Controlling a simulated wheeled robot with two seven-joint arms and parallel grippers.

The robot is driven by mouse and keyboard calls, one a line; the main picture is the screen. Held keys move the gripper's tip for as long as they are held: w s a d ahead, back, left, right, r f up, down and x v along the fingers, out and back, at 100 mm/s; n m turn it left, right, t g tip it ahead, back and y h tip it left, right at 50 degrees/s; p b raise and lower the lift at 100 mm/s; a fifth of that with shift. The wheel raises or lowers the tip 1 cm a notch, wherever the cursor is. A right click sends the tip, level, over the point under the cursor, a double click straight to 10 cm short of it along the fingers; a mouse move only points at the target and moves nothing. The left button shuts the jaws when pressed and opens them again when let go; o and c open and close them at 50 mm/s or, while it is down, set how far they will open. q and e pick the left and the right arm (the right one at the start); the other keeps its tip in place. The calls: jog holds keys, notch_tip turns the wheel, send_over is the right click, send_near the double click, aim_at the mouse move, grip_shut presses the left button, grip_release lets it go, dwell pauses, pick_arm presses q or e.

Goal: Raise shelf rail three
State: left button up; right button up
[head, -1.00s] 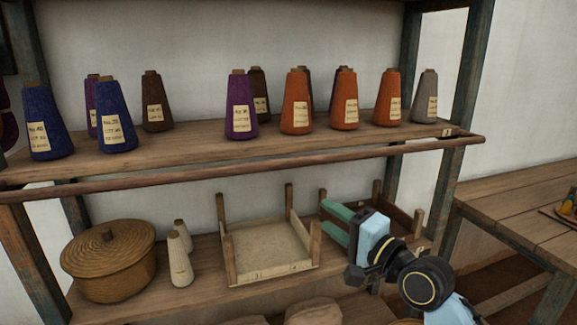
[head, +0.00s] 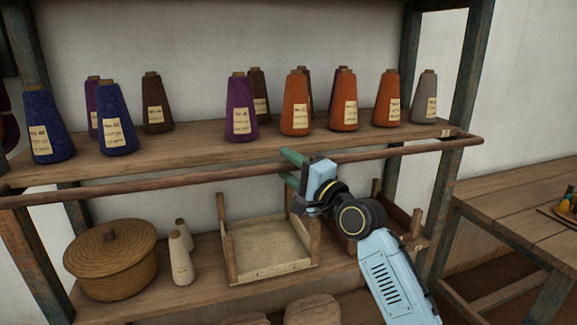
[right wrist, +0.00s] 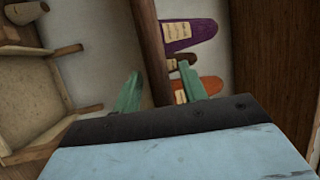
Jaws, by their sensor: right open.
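The shelf rail (head: 150,183) is a long brown wooden bar along the front of the upper shelf, which holds the yarn cones. It sits close to the board's front edge, and a small tag (head: 446,133) is at the board's right end. My right gripper (head: 290,168) is open at the middle of the rail, one green finger above it and one below. In the right wrist view the rail (right wrist: 150,45) runs between the open fingers (right wrist: 158,88). Whether either finger touches it I cannot tell. My left gripper is not in view.
Several yarn cones, such as a purple one (head: 241,108), stand on the upper shelf (head: 195,150) behind the rail. Below are a lidded basket (head: 110,262), pale cones (head: 181,260) and an open tray (head: 270,252). A wooden table (head: 520,210) stands right.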

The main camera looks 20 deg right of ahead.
jog(key=shift+w+a, duration=0.15)
jog(key=shift+w, duration=0.1)
grip_shut()
jog(key=shift+r, duration=0.1)
